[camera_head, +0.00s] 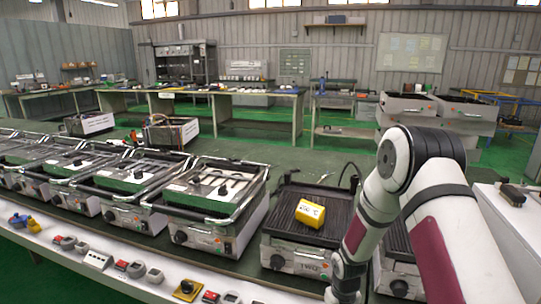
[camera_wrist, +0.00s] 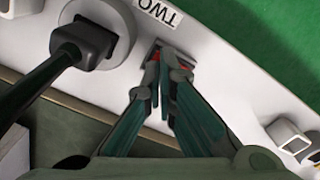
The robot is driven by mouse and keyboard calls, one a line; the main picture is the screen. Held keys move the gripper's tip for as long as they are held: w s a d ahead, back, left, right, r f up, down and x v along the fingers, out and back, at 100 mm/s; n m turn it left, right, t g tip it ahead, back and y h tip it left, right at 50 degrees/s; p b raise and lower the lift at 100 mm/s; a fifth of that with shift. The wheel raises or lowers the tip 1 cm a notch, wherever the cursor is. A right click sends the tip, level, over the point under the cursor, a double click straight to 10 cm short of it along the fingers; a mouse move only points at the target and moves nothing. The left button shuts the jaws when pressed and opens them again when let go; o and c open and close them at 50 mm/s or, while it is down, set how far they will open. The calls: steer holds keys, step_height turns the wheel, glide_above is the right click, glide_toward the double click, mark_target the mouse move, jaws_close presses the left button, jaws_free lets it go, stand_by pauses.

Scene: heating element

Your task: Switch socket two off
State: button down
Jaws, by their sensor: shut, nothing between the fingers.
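Socket two shows in the wrist view as a round grey socket (camera_wrist: 98,30) at the upper left, with a black plug (camera_wrist: 84,42) and cable in it. A white label reading TWO (camera_wrist: 160,12) lies beside it, upside down in the picture. A red switch (camera_wrist: 181,68) in a dark frame sits just right of the socket, partly hidden behind my fingers. My gripper (camera_wrist: 164,76) is shut and empty, its tips over the switch; I cannot tell whether they touch it. In the head view my gripper (camera_head: 342,292) is at the bottom edge, and socket two cannot be made out.
A heater (camera_head: 298,262) marked TWO stands behind my gripper, with a yellow block (camera_head: 310,213) marked 200 °C on top. More heaters line the bench to the left. Other switches and sockets (camera_head: 137,270) run along the white front strip. Another fitting (camera_wrist: 290,136) is at the right.

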steer(key=shift+r+p, duration=1.35)
steer(key=shift+r, duration=1.7)
steer(key=shift+r, duration=0.2)
steer(key=s+d+r+t+p, duration=0.1)
steer(key=s+r, duration=0.2)
steer(key=r, duration=0.7)
steer(key=s+r+m+p, duration=0.1)
steer(key=s+r, duration=0.2)
steer(key=r, duration=0.7)
steer(key=s+d+r+t+p, duration=0.1)
steer(key=s+r, duration=0.2)
steer(key=r, duration=0.7)
steer(key=s+r, duration=0.4)
steer(key=s, duration=0.3)
steer(key=s+a+r+m+t+p, duration=0.1)
steer(key=s+r, duration=0.3)
steer(key=s, duration=0.4)
steer(key=s+r+t+p, duration=0.1)
steer(key=s+r, duration=0.4)
steer(key=s, duration=0.3)
steer(key=shift+a, duration=0.35)
